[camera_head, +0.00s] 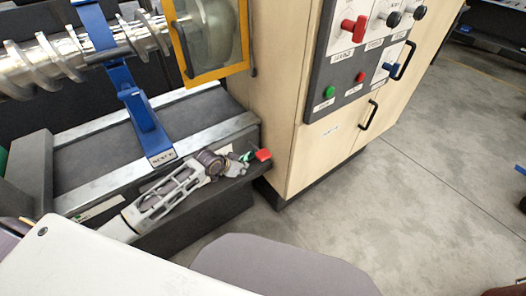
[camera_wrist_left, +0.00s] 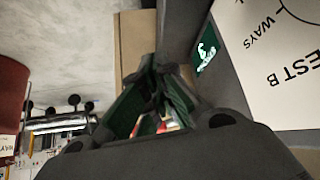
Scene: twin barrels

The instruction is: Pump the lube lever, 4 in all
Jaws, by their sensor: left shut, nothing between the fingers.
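A small red block (camera_head: 262,155), which looks like the end of the lube lever, shows at the right end of the dark bed of the machine. My left gripper (camera_head: 244,158) is just left of it with its fingers shut and nothing held. I cannot tell whether the fingertips touch the red part. In the left wrist view the dark green fingers (camera_wrist_left: 160,95) come together, and a bit of red (camera_wrist_left: 171,122) shows low between them. The lever's arm and pivot cannot be made out. My right gripper is not in view.
A wooden cabinet (camera_head: 285,110) with a grey control panel (camera_head: 350,75) stands right of the bed. A yellow-framed guard (camera_head: 212,75) and a metal screw shaft (camera_head: 60,60) are above the bed. A blue bracket (camera_head: 140,110) crosses it. The floor (camera_head: 420,190) at right is clear.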

